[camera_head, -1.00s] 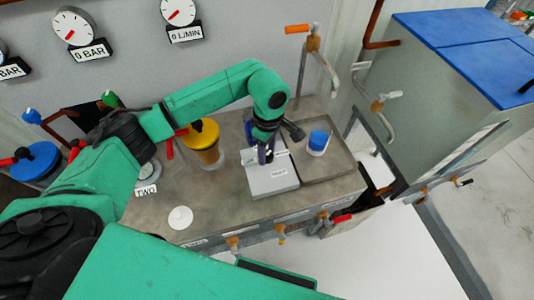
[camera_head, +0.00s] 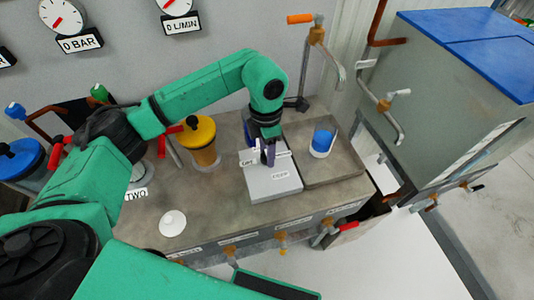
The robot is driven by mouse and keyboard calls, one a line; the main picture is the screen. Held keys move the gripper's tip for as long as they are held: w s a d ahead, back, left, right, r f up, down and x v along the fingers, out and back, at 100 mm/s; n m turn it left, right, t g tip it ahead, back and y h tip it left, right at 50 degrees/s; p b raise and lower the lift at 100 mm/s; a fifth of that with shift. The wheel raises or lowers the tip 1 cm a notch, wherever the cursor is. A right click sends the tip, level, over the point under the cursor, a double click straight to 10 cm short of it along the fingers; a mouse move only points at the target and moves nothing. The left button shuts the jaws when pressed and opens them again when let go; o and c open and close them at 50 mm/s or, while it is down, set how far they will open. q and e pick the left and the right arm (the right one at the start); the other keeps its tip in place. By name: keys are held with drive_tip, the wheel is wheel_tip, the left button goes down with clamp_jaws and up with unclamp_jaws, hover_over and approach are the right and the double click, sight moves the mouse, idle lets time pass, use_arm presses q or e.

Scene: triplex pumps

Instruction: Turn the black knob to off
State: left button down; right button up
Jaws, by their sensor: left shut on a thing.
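A light grey box (camera_head: 275,186) with small white labels, one of them reading "OFF" as far as I can make out, sits on the bench right of the yellow cylinder. My left gripper (camera_head: 268,155) points down at the top of this box, at its back part. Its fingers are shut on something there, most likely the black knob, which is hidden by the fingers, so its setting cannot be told. My right gripper is not in view.
A yellow-topped cylinder (camera_head: 199,140) stands left of the box, and a blue-topped white cup (camera_head: 321,143) stands right. A white disc (camera_head: 172,223) lies at the bench's front left. A pipe with an orange handle (camera_head: 300,18) rises behind. Several taps line the front edge.

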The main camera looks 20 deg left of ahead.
use_arm(q)
drive_tip(key=n+b, duration=0.1)
drive_tip(key=n, duration=0.2)
drive_tip(key=shift+w+r+n, duration=0.1)
drive_tip(key=shift+n, duration=0.3)
drive_tip(key=n+b, duration=0.1)
drive_tip(key=n, duration=0.2)
drive_tip(key=shift+n, duration=0.3)
drive_tip(key=n+b, duration=0.1)
drive_tip(key=n, duration=0.2)
drive_tip(key=shift+n+t, duration=0.3)
drive_tip(key=shift+n, duration=0.1)
drive_tip(key=shift+r+n, duration=0.15)
drive_tip(key=shift+n, duration=1.75)
drive_tip(key=shift+b, duration=0.3)
drive_tip(key=c, duration=0.6)
unclamp_jaws()
drive_tip(key=shift+o, duration=1.2)
